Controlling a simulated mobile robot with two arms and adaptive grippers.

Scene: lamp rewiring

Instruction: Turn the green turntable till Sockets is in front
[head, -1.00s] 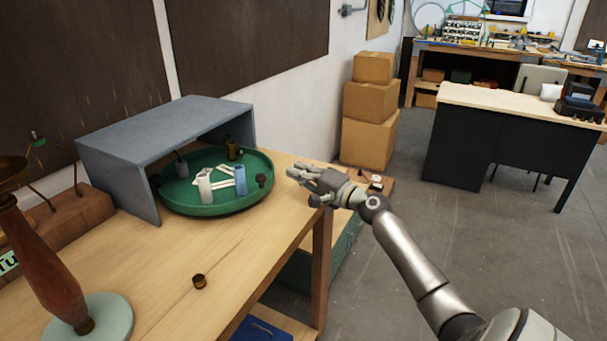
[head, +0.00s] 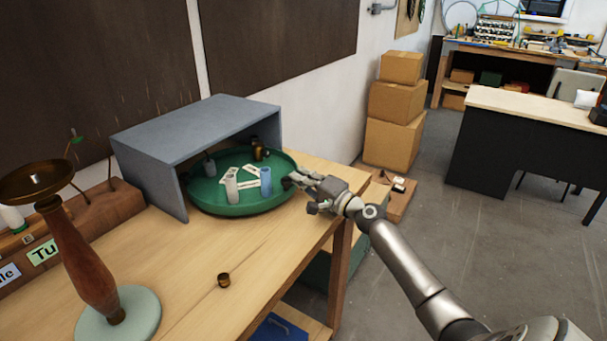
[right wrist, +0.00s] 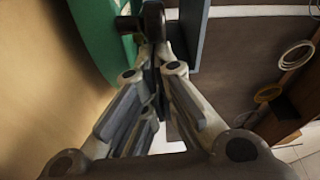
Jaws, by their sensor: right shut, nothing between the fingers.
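The round green turntable (head: 240,209) stands on the bench, its back part under a grey shelf. On it are a white cylinder (head: 231,187), a blue cylinder (head: 266,182), pale labels (head: 245,172) too small to read, and dark brassy pieces (head: 258,152) at the back. A dark knob (head: 287,183) stands at its right rim. My right gripper (head: 296,178) is shut and empty, its fingertips beside this knob; I cannot tell if they touch. In the right wrist view the closed fingertips (right wrist: 157,62) lie just below a dark knob (right wrist: 151,16). My left gripper is not in view.
The grey shelf (head: 190,130) covers the turntable's back, with a side panel on its left. A lamp stem on a round base (head: 120,318) stands at front left. A small brass cup (head: 223,281) lies on the bench. The bench front is mostly clear.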

